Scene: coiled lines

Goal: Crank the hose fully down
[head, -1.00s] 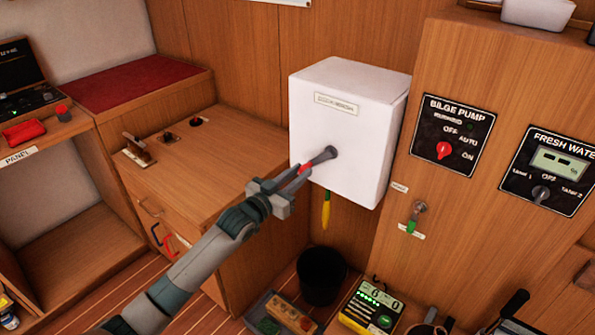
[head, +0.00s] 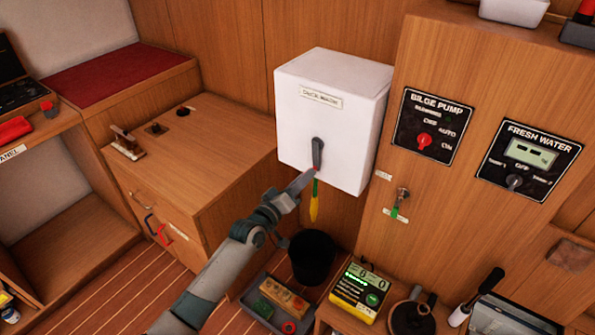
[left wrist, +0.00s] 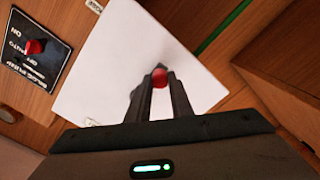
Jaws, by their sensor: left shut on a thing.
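A white box (head: 296,133) with a label hangs on the wood wall in the head view. A dark crank (head: 317,152) on its front points almost straight down, with a red grip (left wrist: 160,76) at its end. My left gripper (head: 304,182) comes in from the lower left and is shut on the red grip. The left wrist view shows the grip between the two fingers. A yellow hose end (head: 314,207) hangs below the box on a thin green line, just right of my gripper. My right gripper is out of view.
A black bucket (head: 312,257) stands on the floor under the hose end. A grey tray (head: 256,302) and a yellow device (head: 358,292) are nearby. The bilge pump panel (head: 432,126) is right of the box. A wooden cabinet (head: 205,135) stands left.

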